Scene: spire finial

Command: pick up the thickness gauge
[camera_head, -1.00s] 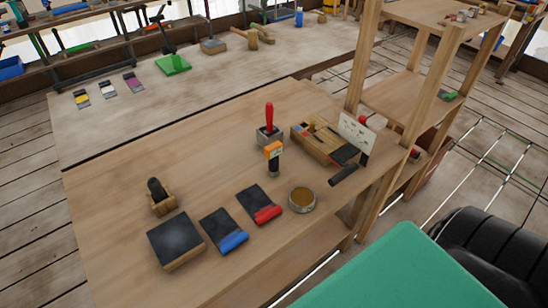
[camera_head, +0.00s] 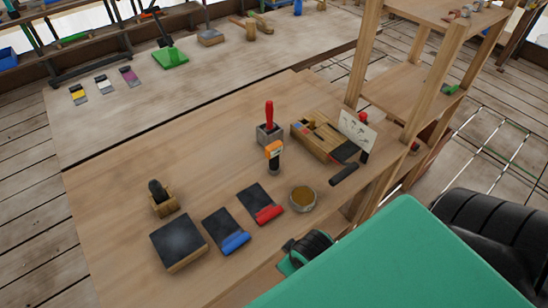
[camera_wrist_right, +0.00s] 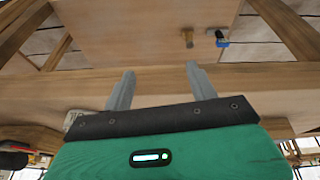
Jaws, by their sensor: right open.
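The small handheld device with an orange head and black grip (camera_head: 273,154), which looks like the thickness gauge, stands upright on the near wooden table (camera_head: 120,200) in the head view. It is behind a red-handled dark pad (camera_head: 261,203) and in front of a grey block holding a red-handled tool (camera_head: 269,128). My right gripper (camera_wrist_right: 158,82) shows in the wrist view with its two grey fingers apart and nothing between them. In the head view my green right arm covers the lower right and its fingers are hidden. My left gripper is not in view.
A round tin (camera_head: 303,198), a blue-handled pad (camera_head: 226,232) and a dark block (camera_head: 178,243) lie near the front. A wooden organizer box (camera_head: 320,138) and the shelf post (camera_head: 363,55) stand to the right.

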